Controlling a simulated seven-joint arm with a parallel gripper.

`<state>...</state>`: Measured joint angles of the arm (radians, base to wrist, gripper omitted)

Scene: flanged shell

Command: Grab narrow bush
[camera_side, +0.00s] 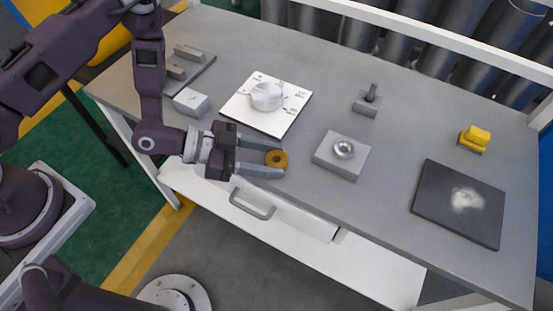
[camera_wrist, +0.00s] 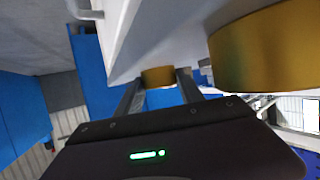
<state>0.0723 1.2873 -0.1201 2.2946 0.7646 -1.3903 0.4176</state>
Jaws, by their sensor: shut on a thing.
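A brass ring-shaped bush (camera_side: 276,158) with a dark central hole sits between the tips of my gripper (camera_side: 279,161), over the front part of the bench. My gripper is shut on it. In the wrist view the bush (camera_wrist: 158,76) shows small between the two finger ends. A second, much larger-looking brass round part (camera_wrist: 265,50) is close at the right of the wrist view. I cannot make it out in the side view.
The bench (camera_side: 315,105) holds a grey block with a shiny round centre (camera_side: 344,149), a pin block (camera_side: 367,102), a white plate with a silvery round part (camera_side: 267,96), a yellow piece (camera_side: 475,138) and a dark mat (camera_side: 430,205). A drawer handle (camera_side: 252,205) projects at the front.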

